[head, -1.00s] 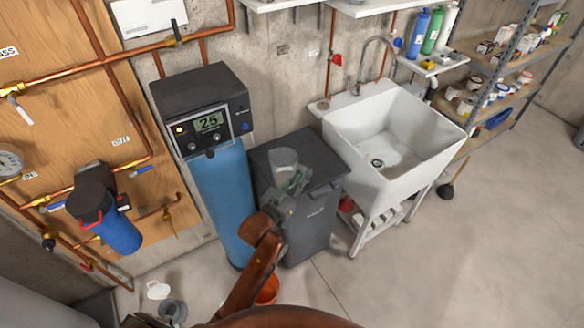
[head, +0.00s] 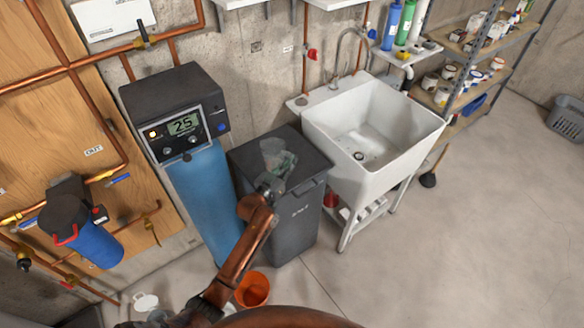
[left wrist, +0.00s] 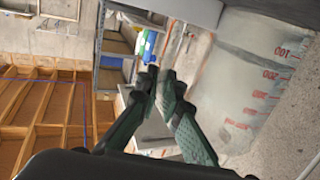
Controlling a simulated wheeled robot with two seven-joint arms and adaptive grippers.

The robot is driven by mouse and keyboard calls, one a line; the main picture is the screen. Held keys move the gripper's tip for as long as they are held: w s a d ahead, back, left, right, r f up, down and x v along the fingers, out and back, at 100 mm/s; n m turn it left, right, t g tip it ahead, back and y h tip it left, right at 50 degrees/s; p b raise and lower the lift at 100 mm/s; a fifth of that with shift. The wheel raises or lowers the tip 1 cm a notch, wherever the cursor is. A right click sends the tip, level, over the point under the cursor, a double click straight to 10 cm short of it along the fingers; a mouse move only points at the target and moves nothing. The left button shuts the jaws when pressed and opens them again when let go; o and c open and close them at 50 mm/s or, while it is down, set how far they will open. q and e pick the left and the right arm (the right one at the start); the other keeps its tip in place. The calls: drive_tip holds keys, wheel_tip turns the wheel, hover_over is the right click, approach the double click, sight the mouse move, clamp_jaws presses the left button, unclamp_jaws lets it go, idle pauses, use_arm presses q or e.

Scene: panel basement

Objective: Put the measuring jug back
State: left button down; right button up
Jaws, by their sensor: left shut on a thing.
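The clear measuring jug (head: 272,148) shows over the dark lid of the salt bin (head: 305,222) in the head view. I cannot tell whether it touches the lid. My left gripper (head: 277,180) is at the jug, shut on it, and partly covers it. In the left wrist view the jug (left wrist: 245,88) fills the right side, with red scale marks on its wall. The green fingers (left wrist: 163,88) are close together beside it; the exact grip point is unclear. My right gripper is not in view.
The water softener (head: 190,140) stands left of the bin, and the white utility sink (head: 385,125) stands right of it. An orange bucket (head: 253,290) is on the floor in front. A storage shelf (head: 470,80) stands at the back right.

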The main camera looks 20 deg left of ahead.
use_arm(q)
drive_tip(key=shift+w+f, duration=0.25)
drive_tip(key=shift+w, duration=0.05)
drive_tip(key=f, duration=0.1)
drive_tip(key=f+b, duration=0.1)
drive_tip(key=f, duration=0.1)
drive_tip(key=shift+w+a+f, duration=0.1)
drive_tip(key=shift+w+f, duration=0.1)
drive_tip(key=shift+f, duration=0.05)
drive_tip(key=shift+r, duration=0.1)
drive_tip(key=c, duration=2.1)
unclamp_jaws()
drive_tip(key=shift+s, duration=0.1)
drive_tip(key=p+v, duration=0.1)
drive_tip(key=v, duration=1.1)
